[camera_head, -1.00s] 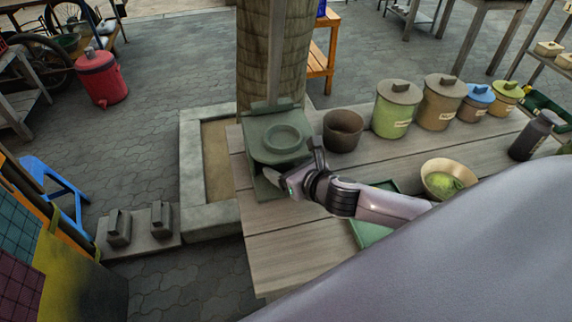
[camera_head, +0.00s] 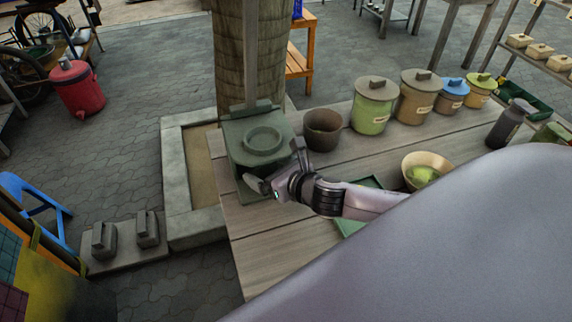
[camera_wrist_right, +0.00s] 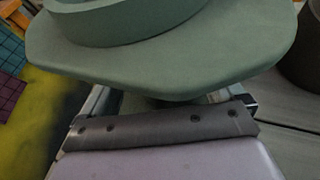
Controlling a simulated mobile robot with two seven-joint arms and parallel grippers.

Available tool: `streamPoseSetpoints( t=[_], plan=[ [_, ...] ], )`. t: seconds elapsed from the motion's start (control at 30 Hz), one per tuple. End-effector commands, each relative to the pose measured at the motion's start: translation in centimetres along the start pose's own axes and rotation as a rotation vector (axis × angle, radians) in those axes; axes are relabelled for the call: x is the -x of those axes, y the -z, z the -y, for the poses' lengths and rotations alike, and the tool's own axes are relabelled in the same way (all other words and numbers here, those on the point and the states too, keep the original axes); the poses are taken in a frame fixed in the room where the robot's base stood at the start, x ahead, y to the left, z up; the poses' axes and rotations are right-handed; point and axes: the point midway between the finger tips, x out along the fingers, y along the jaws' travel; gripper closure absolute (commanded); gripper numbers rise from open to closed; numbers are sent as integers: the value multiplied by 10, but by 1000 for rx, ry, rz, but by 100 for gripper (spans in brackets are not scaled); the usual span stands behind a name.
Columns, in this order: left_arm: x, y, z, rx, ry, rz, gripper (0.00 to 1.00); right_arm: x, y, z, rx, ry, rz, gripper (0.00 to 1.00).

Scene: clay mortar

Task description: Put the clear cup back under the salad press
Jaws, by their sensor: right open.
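The salad press (camera_head: 248,135) is a dull green device with a round raised ring on top, standing at the table's left end against the thick post. My right gripper (camera_head: 275,167) is open at the press's near right edge, with its fingers spread. In the right wrist view, the press's green plate (camera_wrist_right: 170,70) fills the top and covers the fingertips. A small dark patch shows between the fingers under the plate; I cannot tell what it is. I cannot make out the clear cup in either view. My left gripper is not in view.
A brown pot (camera_head: 322,130) stands close to the right of the press. Lidded canisters (camera_head: 372,108) line the back of the table. A bowl with green contents (camera_head: 425,170) and a green tray (camera_head: 350,226) lie nearer my right arm. The table's front left is bare.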

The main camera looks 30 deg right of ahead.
Motion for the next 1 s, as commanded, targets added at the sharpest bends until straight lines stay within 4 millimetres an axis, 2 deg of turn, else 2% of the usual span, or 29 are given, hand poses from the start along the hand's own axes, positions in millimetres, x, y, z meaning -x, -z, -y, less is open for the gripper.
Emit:
streamPoseSetpoints(
  t=[0.4,0.6,0.8,1.0],
  plan=[
    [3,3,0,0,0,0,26,70,2,0,3,-2,-5,5],
    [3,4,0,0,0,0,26,98,2,0,3,-1,-4,5],
    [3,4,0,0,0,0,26,111,1,0,1,0,-2,5],
    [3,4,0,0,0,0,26,114,0,0,0,-1,0,5]
  ],
)
